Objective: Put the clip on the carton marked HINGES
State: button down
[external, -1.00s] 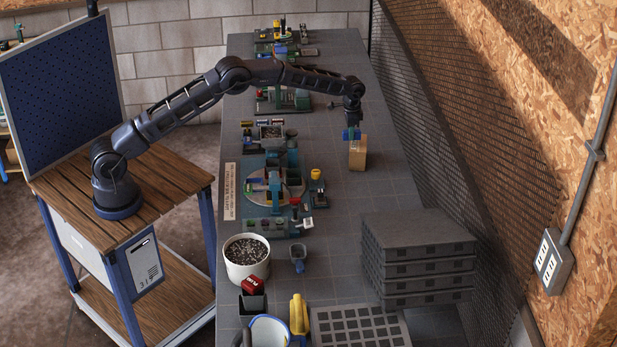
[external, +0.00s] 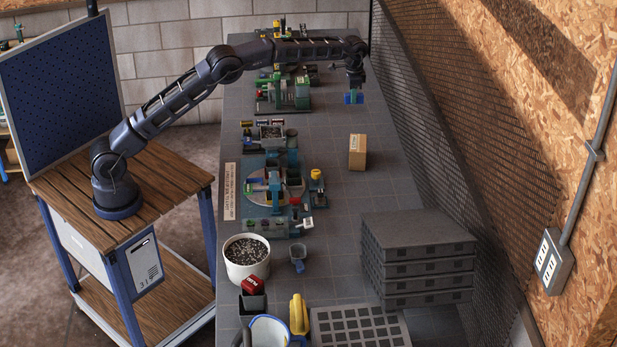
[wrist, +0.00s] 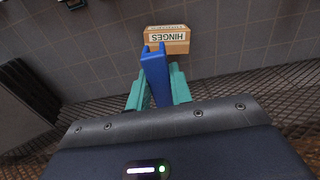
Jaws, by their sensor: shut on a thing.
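The blue clip (external: 348,98) is held in my gripper (external: 354,97), which is shut on it; the clip also shows in the wrist view (wrist: 154,74) between the teal fingers (wrist: 158,92). Its forked end points away from my gripper. The small brown carton (external: 357,155) stands on the grey bench. In the wrist view the carton (wrist: 167,47) bears a white HINGES label, upside down to me. The clip is raised and apart from the carton, farther along the bench in the external view. In the wrist view its tip slightly overlaps the carton's edge.
A mesh wall (external: 440,130) runs along the bench's right side. A stack of grey trays (external: 418,255) stands nearer on the right. Small machines (external: 272,185) line the left side, with a white pot of soil (external: 246,270). The bench around the carton is clear.

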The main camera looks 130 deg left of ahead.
aim_at(351, 147)
jog(key=f, duration=1.3)
jog(key=w+d+f, duration=0.1)
jog(key=f, duration=0.6)
jog(key=shift+w+d, duration=0.1)
jog(key=shift+f, duration=0.1)
jog(key=c, duration=1.3)
grip_release()
jog(key=shift+o, duration=0.2)
notch_tip(351, 147, up, 12)
jog(key=shift+r, duration=0.2)
